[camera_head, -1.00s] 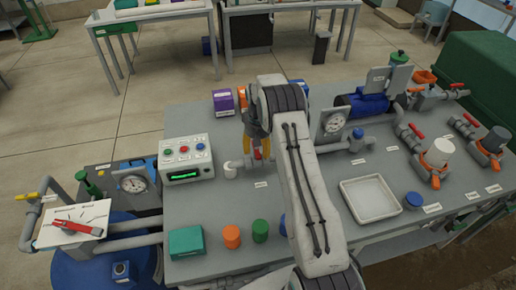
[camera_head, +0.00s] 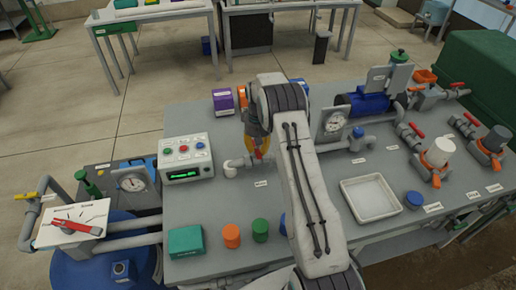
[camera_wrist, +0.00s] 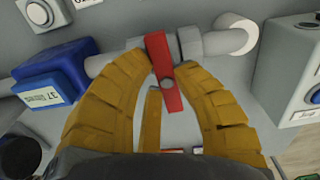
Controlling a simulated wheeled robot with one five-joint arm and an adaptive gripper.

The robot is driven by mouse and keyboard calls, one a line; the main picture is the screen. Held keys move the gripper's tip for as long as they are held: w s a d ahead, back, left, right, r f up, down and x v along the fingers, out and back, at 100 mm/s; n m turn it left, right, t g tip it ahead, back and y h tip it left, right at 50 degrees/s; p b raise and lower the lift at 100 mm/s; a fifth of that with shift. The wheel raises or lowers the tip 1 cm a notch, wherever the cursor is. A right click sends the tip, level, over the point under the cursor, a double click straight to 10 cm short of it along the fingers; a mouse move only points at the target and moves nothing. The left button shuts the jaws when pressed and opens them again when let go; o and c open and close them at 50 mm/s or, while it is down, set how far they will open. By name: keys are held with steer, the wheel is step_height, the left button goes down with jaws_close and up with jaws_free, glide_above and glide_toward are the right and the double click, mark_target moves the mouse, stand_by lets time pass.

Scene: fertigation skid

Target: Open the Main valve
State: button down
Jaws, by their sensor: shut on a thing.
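The Main valve is on the grey pipe behind the "Main" label (camera_head: 260,183) on the bench. In the wrist view its red lever (camera_wrist: 163,75) lies across the grey pipe (camera_wrist: 215,43). My gripper (camera_wrist: 163,82) has yellow fingers on both sides of the lever and is shut on it. A further finger part shows below the lever. In the head view my gripper (camera_head: 260,147) is at the valve, and my arm hides much of it. The lever is hidden there.
A control box (camera_head: 186,158) with coloured buttons stands left of the valve. A pressure gauge (camera_head: 334,122) stands to the right. A white tray (camera_head: 370,198), an orange cap (camera_head: 231,236) and a green cap (camera_head: 260,230) are nearer the front edge. Other red-levered valves (camera_head: 415,130) are at right.

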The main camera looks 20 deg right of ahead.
steer(key=n+b, duration=0.2)
steer(key=n, duration=0.1)
steer(key=shift+w+f, duration=0.1)
steer(key=shift+f, duration=0.1)
steer(key=n+b, duration=0.2)
steer(key=n, duration=0.3)
steer(key=shift+w+d+r+n, duration=0.1)
steer(key=shift+n, duration=0.2)
steer(key=n, duration=0.4)
steer(key=shift+w+b, duration=0.15)
steer(key=shift+b, duration=0.2)
steer(key=shift+w+n, duration=0.1)
steer(key=shift+n, duration=2.3)
steer(key=c, duration=0.9)
jaws_free()
steer(key=shift+c, duration=0.2)
steer(key=shift+r, duration=0.15)
step_height(320, 180, up, 12)
